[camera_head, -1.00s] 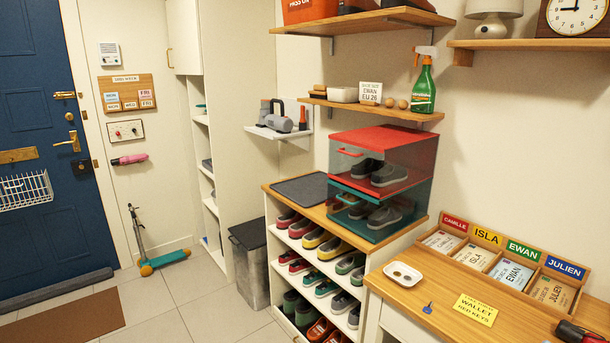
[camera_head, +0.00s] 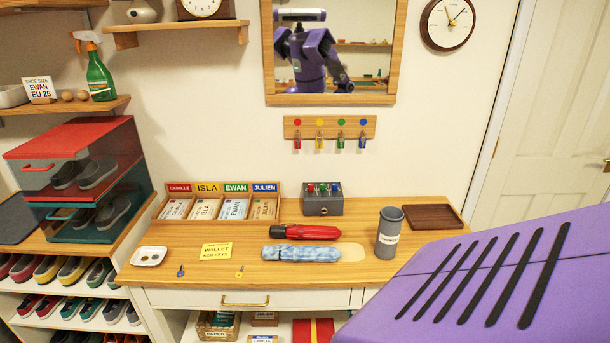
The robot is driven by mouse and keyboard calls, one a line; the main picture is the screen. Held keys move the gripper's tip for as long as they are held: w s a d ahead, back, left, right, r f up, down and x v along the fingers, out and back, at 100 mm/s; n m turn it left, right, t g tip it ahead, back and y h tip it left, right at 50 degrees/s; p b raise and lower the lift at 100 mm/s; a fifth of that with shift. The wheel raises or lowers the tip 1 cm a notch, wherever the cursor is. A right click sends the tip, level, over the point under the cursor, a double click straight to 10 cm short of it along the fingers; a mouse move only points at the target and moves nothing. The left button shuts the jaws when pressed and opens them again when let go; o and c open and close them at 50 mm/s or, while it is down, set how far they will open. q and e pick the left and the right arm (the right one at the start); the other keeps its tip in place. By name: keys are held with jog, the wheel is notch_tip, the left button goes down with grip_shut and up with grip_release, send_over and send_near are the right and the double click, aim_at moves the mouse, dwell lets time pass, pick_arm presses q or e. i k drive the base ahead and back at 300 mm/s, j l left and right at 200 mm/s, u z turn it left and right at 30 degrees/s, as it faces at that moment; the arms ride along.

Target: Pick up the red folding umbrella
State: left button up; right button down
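A red folding umbrella (camera_head: 312,232) with a dark end at its left lies on the wooden console table (camera_head: 220,270), in front of a small grey box. A blue-and-white patterned folded item (camera_head: 300,253) of similar shape lies parallel to it, just nearer the front edge. Neither of my grippers is in view.
A grey cup (camera_head: 389,233) stands right of the umbrella, with a brown tray (camera_head: 432,217) behind it. The name-card rack (camera_head: 222,204) and grey box (camera_head: 322,202) stand at the back. A purple part of mine covers the lower right.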

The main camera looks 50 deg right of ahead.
aim_at(299, 231)
jog(key=z, duration=1.6)
